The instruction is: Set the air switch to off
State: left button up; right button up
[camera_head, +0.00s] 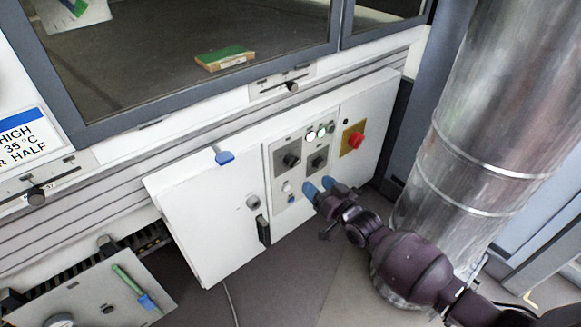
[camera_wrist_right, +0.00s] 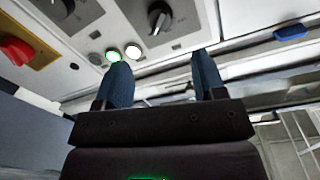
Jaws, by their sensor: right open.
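A grey control panel (camera_head: 274,184) on the white cabinet front carries two dark rotary switches: a left one (camera_head: 291,160) and a right one (camera_head: 318,162). I cannot read their labels, so I cannot tell which is the air switch. In the right wrist view, one black knob (camera_wrist_right: 158,17) shows beyond the fingertips and the other (camera_wrist_right: 60,8) is at the top left edge. My right gripper (camera_head: 320,185) is open and empty, its blue fingers in front of the panel's lower part, apart from both knobs. My left gripper is not in view.
A lit green lamp (camera_wrist_right: 113,55) and a white lamp (camera_wrist_right: 133,51) sit on the panel. A red knob on a yellow plate (camera_head: 355,139) is to its right. A large metal duct (camera_head: 480,130) stands close to my right arm. A black handle (camera_head: 263,230) is on the cabinet door.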

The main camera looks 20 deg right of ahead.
aim_at(295, 165)
jog(key=shift+b+x, duration=1.25)
jog(key=shift+x, duration=4)
jog(key=c, duration=0.9)
